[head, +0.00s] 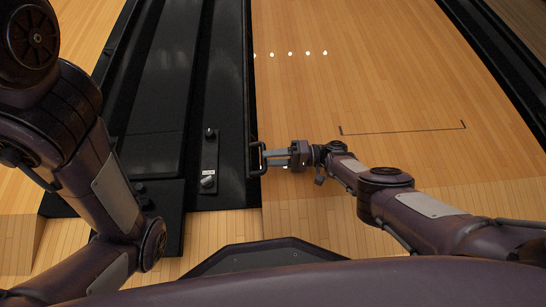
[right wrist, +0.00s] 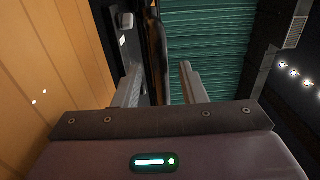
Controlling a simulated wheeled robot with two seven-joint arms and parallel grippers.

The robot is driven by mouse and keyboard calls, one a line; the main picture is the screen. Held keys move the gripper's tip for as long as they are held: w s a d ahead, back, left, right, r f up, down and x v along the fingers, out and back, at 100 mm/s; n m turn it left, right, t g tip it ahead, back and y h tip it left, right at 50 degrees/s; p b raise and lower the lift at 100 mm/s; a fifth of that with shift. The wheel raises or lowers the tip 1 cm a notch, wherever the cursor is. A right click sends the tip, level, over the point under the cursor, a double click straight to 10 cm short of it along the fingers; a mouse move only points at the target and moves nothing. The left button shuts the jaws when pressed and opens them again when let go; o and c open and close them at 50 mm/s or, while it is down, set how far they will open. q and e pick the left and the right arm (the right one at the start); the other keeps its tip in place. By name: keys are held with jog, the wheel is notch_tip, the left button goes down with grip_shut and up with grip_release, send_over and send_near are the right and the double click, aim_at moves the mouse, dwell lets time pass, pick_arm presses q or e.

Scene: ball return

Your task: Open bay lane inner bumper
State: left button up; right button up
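The inner bumper (head: 248,90) is a long black rail along the left edge of the wooden lane. A black bracket-shaped handle (head: 252,160) stands out from its near end. My right gripper (head: 267,157) reaches it from the right, with its fingers at the handle. In the right wrist view the two grey fingers (right wrist: 161,70) are apart, and the dark handle bar (right wrist: 157,45) stands between them. I see a gap at the right finger; contact at the left one is unclear. My left arm shows at the left, but its gripper is outside the view.
A small plate with two knobs (head: 209,160) sits on the black divider left of the handle. The lane (head: 350,90) is clear, with a row of white dots and a dark line. In the right wrist view, a green ribbed surface (right wrist: 205,40) lies beyond the fingers.

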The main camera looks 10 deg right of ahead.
jog(key=d, duration=0.7)
jog(key=shift+s+d, duration=0.2)
jog(key=shift+d, duration=0.2)
